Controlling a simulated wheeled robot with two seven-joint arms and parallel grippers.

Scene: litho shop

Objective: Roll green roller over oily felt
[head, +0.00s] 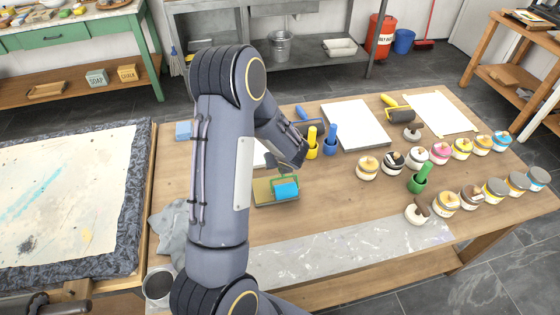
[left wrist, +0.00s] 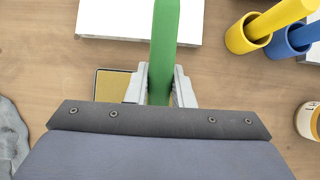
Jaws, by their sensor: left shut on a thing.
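My left gripper (head: 291,160) is shut on the green handle of the green roller (left wrist: 164,50), which stands between its fingers (left wrist: 158,85). In the head view the roller's green frame and light-blue cylinder (head: 286,190) are over the right part of a shallow tray with olive-yellow felt (head: 262,192). I cannot tell whether the cylinder presses on the felt. In the left wrist view part of the felt (left wrist: 112,87) shows left of the fingers; the cylinder is hidden. My right gripper is not in view.
Yellow (head: 312,148) and blue (head: 330,145) cups with handles stand right of the gripper. A grey slab with a white top (head: 350,122) lies behind them. Several ink tins (head: 367,167) fill the right side. A marbled strip (head: 340,250) runs along the front; grey cloth (head: 172,230) lies left.

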